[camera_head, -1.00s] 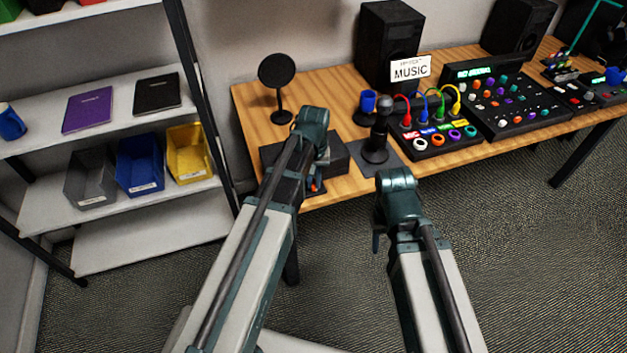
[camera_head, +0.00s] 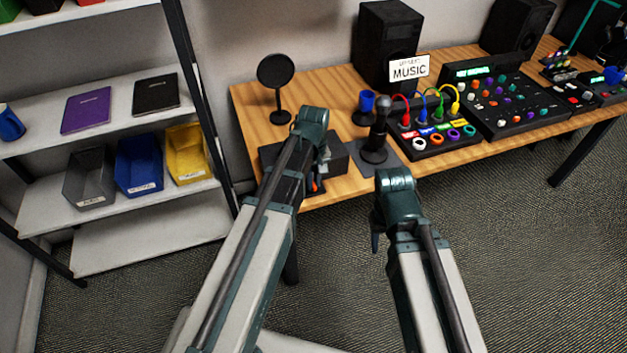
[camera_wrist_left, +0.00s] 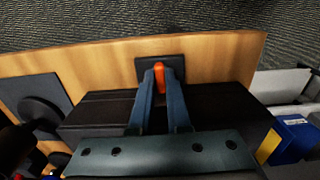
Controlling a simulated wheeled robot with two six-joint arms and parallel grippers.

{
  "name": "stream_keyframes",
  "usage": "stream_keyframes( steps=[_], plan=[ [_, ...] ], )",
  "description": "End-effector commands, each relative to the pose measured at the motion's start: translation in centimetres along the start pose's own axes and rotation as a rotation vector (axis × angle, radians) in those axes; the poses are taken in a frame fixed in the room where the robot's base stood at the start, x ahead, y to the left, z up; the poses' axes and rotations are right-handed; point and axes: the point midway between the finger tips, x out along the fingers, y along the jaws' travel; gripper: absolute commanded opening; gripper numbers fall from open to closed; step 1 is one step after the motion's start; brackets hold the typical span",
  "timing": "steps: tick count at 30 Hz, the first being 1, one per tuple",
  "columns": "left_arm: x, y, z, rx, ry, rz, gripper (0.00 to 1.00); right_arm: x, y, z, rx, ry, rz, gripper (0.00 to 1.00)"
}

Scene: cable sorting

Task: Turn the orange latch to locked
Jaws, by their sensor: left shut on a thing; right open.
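The orange latch (camera_wrist_left: 160,76) sits on a dark square plate (camera_wrist_left: 178,68) near the table's front edge in the left wrist view. My left gripper (camera_wrist_left: 158,80) is shut on it, one finger on each side. In the head view only a small bit of orange (camera_head: 314,186) shows beside my left gripper (camera_head: 316,170), and the arm hides most of the latch. I cannot tell the latch's exact lock position. My right gripper (camera_head: 378,232) is open and empty, in front of the table and apart from it.
A black box (camera_head: 337,155) lies close to my left gripper. A microphone on a stand (camera_head: 377,135), a patch panel with coloured cables (camera_head: 440,137) and a mixer (camera_head: 510,105) stand to the right. A round black disc on a stand (camera_head: 277,75) is behind. Shelves with bins (camera_head: 138,172) are left.

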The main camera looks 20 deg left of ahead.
Motion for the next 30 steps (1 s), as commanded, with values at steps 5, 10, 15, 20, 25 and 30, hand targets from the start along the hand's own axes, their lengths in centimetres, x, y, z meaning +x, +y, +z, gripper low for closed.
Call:
stream_keyframes(
  steps=[5, 10, 15, 20, 25, 30],
  plan=[
    [0.0, 0.0, 0.0, -0.002, 0.000, 0.000, 0.00, 0.0, 0.0, 0.0, 0.000, 0.000, 0.000, 0.50],
    [0.0, 0.0, 0.0, -0.001, 0.000, 0.000, 0.28, 0.0, 0.0, 0.0, 0.000, 0.000, 0.000, 0.50],
    [0.0, 0.0, 0.0, -0.001, 0.000, 0.000, 0.28, 0.0, 0.0, 0.0, 0.000, 0.000, 0.000, 0.50],
    [-0.2, 0.0, 0.0, 0.000, 0.000, 0.000, 0.28, -0.2, 0.0, 0.0, 0.000, 0.000, 0.000, 0.50],
    [-1.2, 0.0, 0.0, 0.000, 0.000, 0.000, 0.28, -1.2, 0.1, 0.1, 0.000, 0.000, 0.000, 0.50],
    [-3.1, 0.0, 0.0, 0.000, 0.000, 0.000, 0.28, -3.1, 0.3, 0.2, 0.000, 0.000, 0.000, 0.50]
  ],
)
